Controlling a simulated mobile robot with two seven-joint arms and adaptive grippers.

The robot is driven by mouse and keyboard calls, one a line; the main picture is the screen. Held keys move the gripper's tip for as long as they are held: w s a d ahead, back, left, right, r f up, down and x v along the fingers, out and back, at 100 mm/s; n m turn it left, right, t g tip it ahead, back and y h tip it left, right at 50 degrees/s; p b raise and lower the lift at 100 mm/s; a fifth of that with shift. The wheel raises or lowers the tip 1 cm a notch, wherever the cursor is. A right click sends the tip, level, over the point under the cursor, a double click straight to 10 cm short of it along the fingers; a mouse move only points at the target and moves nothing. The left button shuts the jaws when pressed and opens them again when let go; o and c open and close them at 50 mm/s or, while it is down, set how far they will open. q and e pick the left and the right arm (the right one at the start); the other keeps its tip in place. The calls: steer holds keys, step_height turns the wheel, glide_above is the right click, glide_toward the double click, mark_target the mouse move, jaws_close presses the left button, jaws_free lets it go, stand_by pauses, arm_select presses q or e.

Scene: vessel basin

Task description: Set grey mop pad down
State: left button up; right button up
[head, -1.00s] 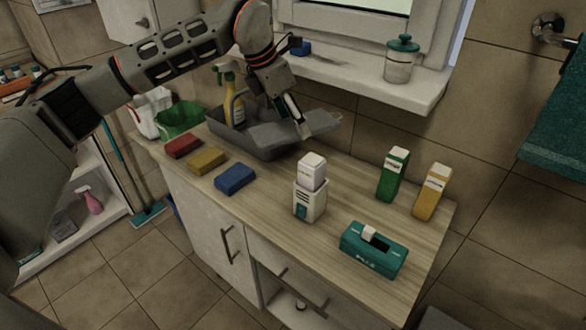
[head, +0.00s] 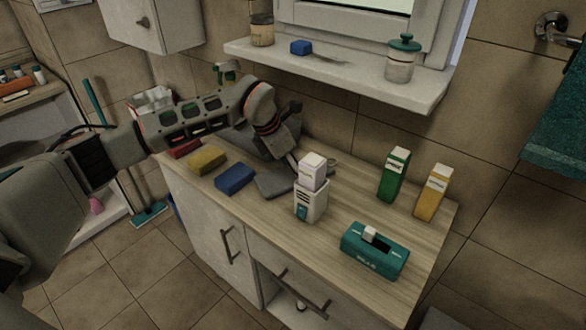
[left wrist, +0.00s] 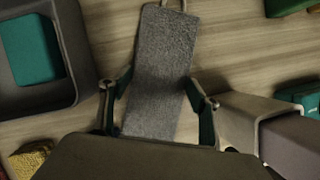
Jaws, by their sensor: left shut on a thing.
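The grey mop pad (head: 273,184) lies low over the wooden countertop, between the blue sponge and the white dispenser. In the left wrist view the pad (left wrist: 164,70) is a long grey textured strip with a loop at its far end. My left gripper (left wrist: 156,90) is shut on the pad, with a finger along each long side. In the head view the left gripper (head: 290,163) is just behind the pad and partly hidden by the dispenser. I cannot tell whether the pad fully touches the counter. My right gripper is not in view.
The grey basin (left wrist: 77,60) holds a teal block (left wrist: 32,48); my arm mostly hides it in the head view. Green (head: 393,176) and yellow (head: 431,193) cartons stand farther right.

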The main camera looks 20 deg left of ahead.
arm_select(q)
steer(key=shift+f, duration=0.1)
steer(key=o, duration=1.2)
steer(key=shift+a+r, duration=0.15)
steer(key=shift+r, duration=0.45)
steer(key=v, duration=1.1)
steer(key=shift+s, duration=0.2)
steer(key=shift+f, duration=0.1)
